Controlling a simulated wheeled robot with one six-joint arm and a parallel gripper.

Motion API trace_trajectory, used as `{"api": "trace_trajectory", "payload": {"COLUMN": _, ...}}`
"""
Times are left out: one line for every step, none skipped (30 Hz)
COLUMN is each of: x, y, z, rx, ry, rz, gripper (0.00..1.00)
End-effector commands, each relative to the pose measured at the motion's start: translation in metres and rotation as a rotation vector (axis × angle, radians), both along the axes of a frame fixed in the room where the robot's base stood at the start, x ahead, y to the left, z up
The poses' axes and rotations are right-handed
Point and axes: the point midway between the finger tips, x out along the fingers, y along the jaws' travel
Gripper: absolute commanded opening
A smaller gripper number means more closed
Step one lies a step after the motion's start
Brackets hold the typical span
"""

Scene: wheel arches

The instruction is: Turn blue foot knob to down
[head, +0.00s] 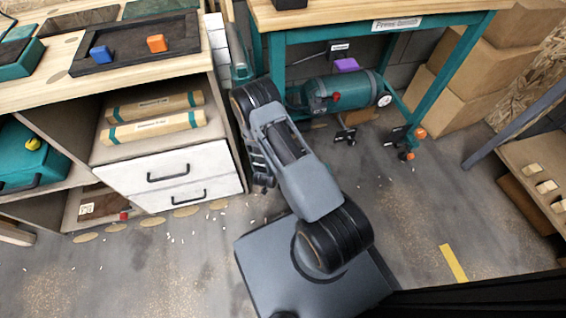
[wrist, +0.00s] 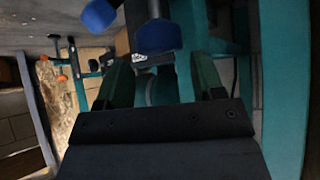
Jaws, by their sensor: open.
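Two blue knobs show at the top of the wrist view: a nearer, darker blue knob (wrist: 158,37) and another blue knob (wrist: 98,15) to its upper left. I cannot tell their up or down setting. My gripper (wrist: 161,62) is open. Its two fingers are spread below the nearer knob, which sits around the gap beyond the fingertips; I cannot tell whether they touch. No blue foot knob shows in the head view, where my arm covers the near leg area of the teal-legged bench (head: 300,38).
Orange knobs (head: 420,132) mark the bench's far-right foot. A teal tank (head: 318,93) lies under the bench, with a purple block (head: 346,65) on it. A white drawer cabinet (head: 165,175) stands left of my arm. Cardboard boxes (head: 455,105) stand at the right. Open floor lies in front.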

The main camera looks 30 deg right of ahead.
Motion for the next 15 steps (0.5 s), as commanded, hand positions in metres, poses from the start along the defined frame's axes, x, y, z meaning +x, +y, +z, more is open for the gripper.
{"api": "trace_trajectory", "payload": {"x": -0.005, "y": 0.006, "z": 0.013, "rx": 0.000, "ry": 0.001, "rz": 0.004, "gripper": 0.62}}
{"api": "trace_trajectory", "payload": {"x": -0.008, "y": 0.010, "z": 0.018, "rx": 0.000, "ry": 0.001, "rz": 0.005, "gripper": 0.62}}
{"api": "trace_trajectory", "payload": {"x": -0.012, "y": 0.014, "z": 0.024, "rx": 0.000, "ry": 0.001, "rz": 0.004, "gripper": 0.62}}
{"api": "trace_trajectory", "payload": {"x": -0.015, "y": 0.017, "z": 0.028, "rx": 0.000, "ry": 0.001, "rz": 0.004, "gripper": 0.62}}
{"api": "trace_trajectory", "payload": {"x": -0.018, "y": 0.020, "z": 0.032, "rx": 0.000, "ry": 0.001, "rz": 0.004, "gripper": 0.62}}
{"api": "trace_trajectory", "payload": {"x": -0.021, "y": 0.024, "z": 0.037, "rx": 0.000, "ry": 0.001, "rz": 0.004, "gripper": 0.62}}
{"api": "trace_trajectory", "payload": {"x": -0.024, "y": 0.027, "z": 0.040, "rx": 0.000, "ry": 0.001, "rz": 0.004, "gripper": 0.62}}
{"api": "trace_trajectory", "payload": {"x": -0.026, "y": 0.029, "z": 0.044, "rx": 0.000, "ry": 0.001, "rz": 0.002, "gripper": 0.62}}
{"api": "trace_trajectory", "payload": {"x": -0.029, "y": 0.033, "z": 0.048, "rx": 0.000, "ry": -0.001, "rz": 0.002, "gripper": 0.62}}
{"api": "trace_trajectory", "payload": {"x": -0.032, "y": 0.035, "z": 0.051, "rx": 0.000, "ry": 0.000, "rz": 0.001, "gripper": 0.62}}
{"api": "trace_trajectory", "payload": {"x": -0.034, "y": 0.037, "z": 0.053, "rx": 0.000, "ry": 0.001, "rz": 0.001, "gripper": 0.62}}
{"api": "trace_trajectory", "payload": {"x": -0.036, "y": 0.040, "z": 0.056, "rx": 0.000, "ry": 0.001, "rz": 0.001, "gripper": 0.62}}
{"api": "trace_trajectory", "payload": {"x": -0.037, "y": 0.041, "z": 0.058, "rx": 0.000, "ry": 0.000, "rz": 0.001, "gripper": 0.62}}
{"api": "trace_trajectory", "payload": {"x": -0.038, "y": 0.043, "z": 0.060, "rx": 0.000, "ry": -0.001, "rz": 0.001, "gripper": 0.62}}
{"api": "trace_trajectory", "payload": {"x": -0.040, "y": 0.044, "z": 0.062, "rx": 0.000, "ry": 0.000, "rz": 0.000, "gripper": 0.62}}
